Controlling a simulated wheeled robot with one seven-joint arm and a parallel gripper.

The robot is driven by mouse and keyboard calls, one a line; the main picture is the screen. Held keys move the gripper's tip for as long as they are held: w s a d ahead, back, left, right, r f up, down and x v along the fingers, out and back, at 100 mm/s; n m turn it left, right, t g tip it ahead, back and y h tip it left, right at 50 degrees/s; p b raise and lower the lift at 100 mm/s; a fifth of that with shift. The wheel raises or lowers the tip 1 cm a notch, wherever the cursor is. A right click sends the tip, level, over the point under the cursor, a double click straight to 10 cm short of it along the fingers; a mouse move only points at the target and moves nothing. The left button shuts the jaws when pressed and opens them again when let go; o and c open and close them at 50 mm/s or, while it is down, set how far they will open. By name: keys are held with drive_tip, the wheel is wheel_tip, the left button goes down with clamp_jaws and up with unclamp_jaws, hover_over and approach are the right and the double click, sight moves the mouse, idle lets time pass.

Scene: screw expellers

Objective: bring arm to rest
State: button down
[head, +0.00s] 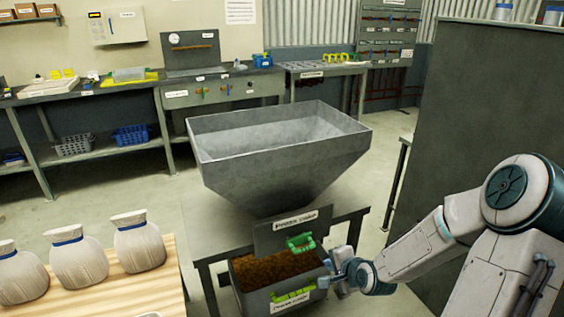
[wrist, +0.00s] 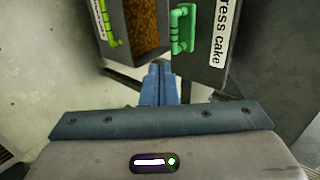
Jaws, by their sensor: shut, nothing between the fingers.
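My gripper (head: 333,277) is at the right side of the grey bin at the front of the hopper stand, in the head view. In the wrist view my gripper's blue fingers (wrist: 159,72) are shut together with nothing between them. My white and teal arm (head: 425,245) reaches in from the right, bent at the elbow. The green handle (head: 300,242) on the press cake panel is just beyond the gripper, and it also shows in the wrist view (wrist: 182,30). I cannot tell whether the fingers touch the bin.
A grey hopper (head: 272,160) stands on a metal table (head: 200,235). The bin (head: 252,305) below holds brown material. White sacks (head: 78,260) stand on a wooden table at left. A tall dark panel (head: 490,110) stands behind my arm. Open floor lies behind the hopper.

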drive_tip(key=s+a+r+n+g+h+p, duration=0.1)
drive_tip(key=s+a+r+n+g+p, duration=0.1)
drive_tip(key=s+r+n+p, duration=0.4)
drive_tip(key=s+a+r+n+g+h+p, duration=0.1)
drive_tip(key=s+r+n+g+p, duration=0.3)
drive_tip(key=s+r, duration=1.2)
wheel_tip(320, 180, up, 9)
drive_tip(key=n+h+p, duration=0.1)
drive_tip(key=n+p, duration=0.1)
drive_tip(key=n, duration=0.1)
drive_tip(key=shift+s+a+f+n+g+p, duration=0.2)
drive_tip(key=shift+s+a+n+g+p, duration=0.05)
drive_tip(key=shift+a+n+g+p, duration=0.15)
